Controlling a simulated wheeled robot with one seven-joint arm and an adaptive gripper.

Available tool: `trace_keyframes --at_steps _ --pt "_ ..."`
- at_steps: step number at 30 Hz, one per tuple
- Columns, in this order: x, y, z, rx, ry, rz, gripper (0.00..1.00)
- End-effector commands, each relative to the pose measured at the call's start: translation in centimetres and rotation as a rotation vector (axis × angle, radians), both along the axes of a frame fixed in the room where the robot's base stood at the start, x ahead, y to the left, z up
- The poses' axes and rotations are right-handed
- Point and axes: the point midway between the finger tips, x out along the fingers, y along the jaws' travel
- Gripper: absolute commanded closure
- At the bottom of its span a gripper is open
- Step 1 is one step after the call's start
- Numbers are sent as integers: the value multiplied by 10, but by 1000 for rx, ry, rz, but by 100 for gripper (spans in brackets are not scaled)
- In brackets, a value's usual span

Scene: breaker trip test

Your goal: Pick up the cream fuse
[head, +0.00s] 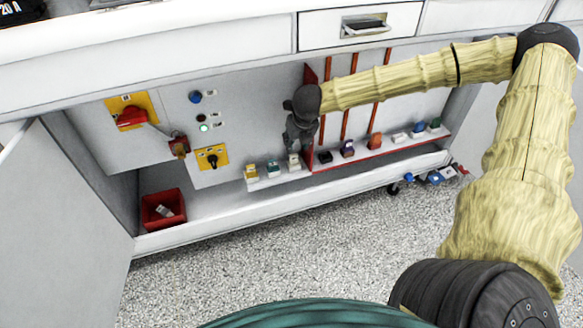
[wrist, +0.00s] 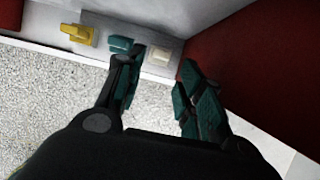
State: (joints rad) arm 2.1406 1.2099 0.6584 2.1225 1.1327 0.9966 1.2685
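The cream fuse (head: 294,163) stands at the right end of a short ledge in the head view, beside the red divider. In the wrist view the cream fuse (wrist: 160,55) lies beyond the gap between my fingertips. My gripper (head: 297,147) is just above the fuse and hides part of it in the head view. In the wrist view my gripper (wrist: 160,82) is open with nothing between its fingers. I cannot tell whether a finger touches the fuse.
A teal fuse (head: 273,168) and a yellow fuse (head: 250,172) stand left of the cream one. The red divider (wrist: 237,72) is close on the right. Several fuses, one whitish (head: 399,137), stand on the right shelf. A red bin (head: 150,222) is at the lower left.

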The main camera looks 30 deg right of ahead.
Motion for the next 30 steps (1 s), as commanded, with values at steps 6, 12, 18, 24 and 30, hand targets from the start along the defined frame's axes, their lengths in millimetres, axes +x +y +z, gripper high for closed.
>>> trace_keyframes --at_steps 6,12,18,24,30 --pt "8 -4 -28 -1 3 -1 62" --pt "18 -4 -48 -2 3 2 62" --pt "22 -4 -56 -2 1 5 62" --pt "27 -8 -79 -1 2 5 62" --pt "36 -11 -97 -3 2 5 62"
